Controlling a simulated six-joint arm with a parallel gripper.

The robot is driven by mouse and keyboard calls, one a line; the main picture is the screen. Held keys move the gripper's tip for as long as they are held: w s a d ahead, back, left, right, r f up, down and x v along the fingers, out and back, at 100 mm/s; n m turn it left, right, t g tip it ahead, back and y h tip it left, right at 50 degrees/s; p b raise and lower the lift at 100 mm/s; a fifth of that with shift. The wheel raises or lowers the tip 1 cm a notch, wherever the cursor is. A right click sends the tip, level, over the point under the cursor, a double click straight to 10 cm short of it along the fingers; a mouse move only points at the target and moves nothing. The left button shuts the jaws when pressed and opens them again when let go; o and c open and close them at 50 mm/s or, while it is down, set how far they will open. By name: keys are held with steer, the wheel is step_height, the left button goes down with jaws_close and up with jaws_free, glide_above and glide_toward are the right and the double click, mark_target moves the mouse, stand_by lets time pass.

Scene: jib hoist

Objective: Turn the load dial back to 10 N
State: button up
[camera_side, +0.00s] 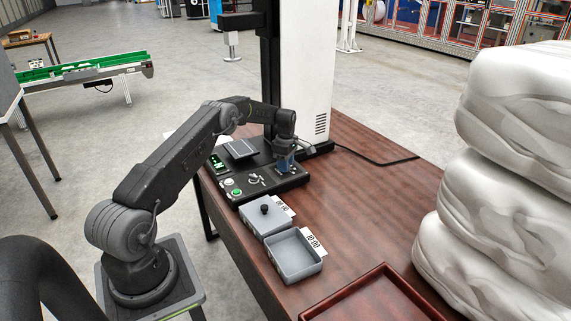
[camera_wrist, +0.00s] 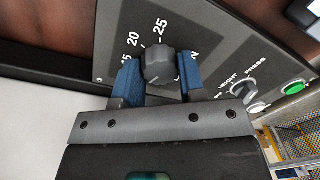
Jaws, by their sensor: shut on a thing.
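The load dial (camera_wrist: 158,66) is a dark grey ribbed knob on a black control panel (camera_wrist: 215,45). White numbers 15, 20 and 25 show around its far side in the wrist view. I cannot tell for certain which number it points at; the 10 mark is not visible. My gripper (camera_wrist: 160,78) has its two blue fingers on either side of the dial and is shut on it. In the side view my gripper (camera_side: 285,164) points down at the right end of the panel (camera_side: 268,188), hiding the dial.
The panel also carries a green button (camera_side: 236,192), a selector knob (camera_wrist: 243,90) and a lit green display (camera_side: 217,165). A white column (camera_side: 308,80) rises behind.

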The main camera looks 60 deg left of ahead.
steer(key=o, duration=0.9)
steer(key=shift+o, duration=0.2)
step_height(320, 180, up, 14)
steer(key=shift+w+a, duration=0.2)
steer(key=shift+w, duration=0.1)
